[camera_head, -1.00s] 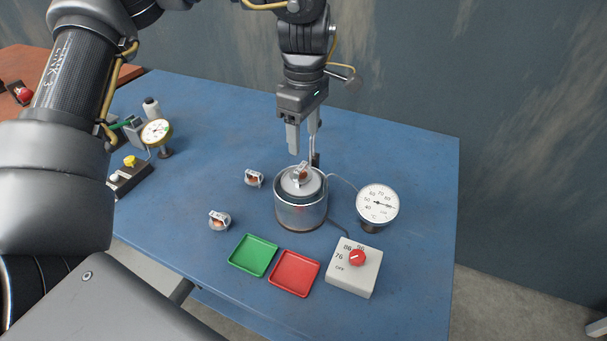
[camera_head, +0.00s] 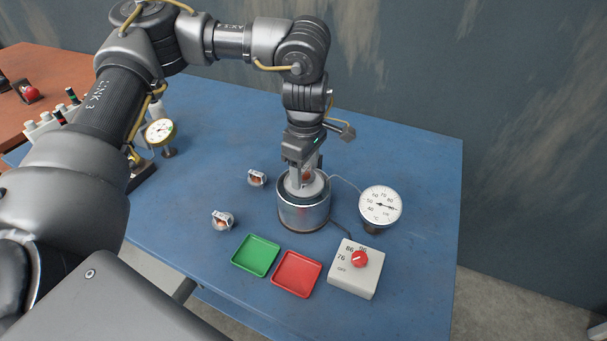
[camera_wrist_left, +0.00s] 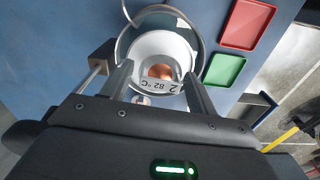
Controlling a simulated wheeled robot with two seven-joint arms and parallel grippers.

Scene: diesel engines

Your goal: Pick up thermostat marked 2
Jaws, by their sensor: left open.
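The thermostat marked 2 (camera_wrist_left: 161,76) shows in the left wrist view, with the text "2 82 °C" on its tag and a copper-coloured middle. It is in the mouth of the metal pot (camera_head: 304,215). In the head view the thermostat (camera_head: 307,177) is partly hidden by my gripper. My left gripper (camera_head: 306,182) points down over the pot. Its open fingers (camera_wrist_left: 160,85) stand on either side of the thermostat; whether they touch it I cannot tell. My right gripper does not show.
Two other thermostats lie on the blue table (camera_head: 200,130), one farther back (camera_head: 257,178) and one nearer (camera_head: 222,220). A green tray (camera_head: 255,255), a red tray (camera_head: 297,273), a dial gauge (camera_head: 380,205) and a control box (camera_head: 352,280) stand around the pot.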

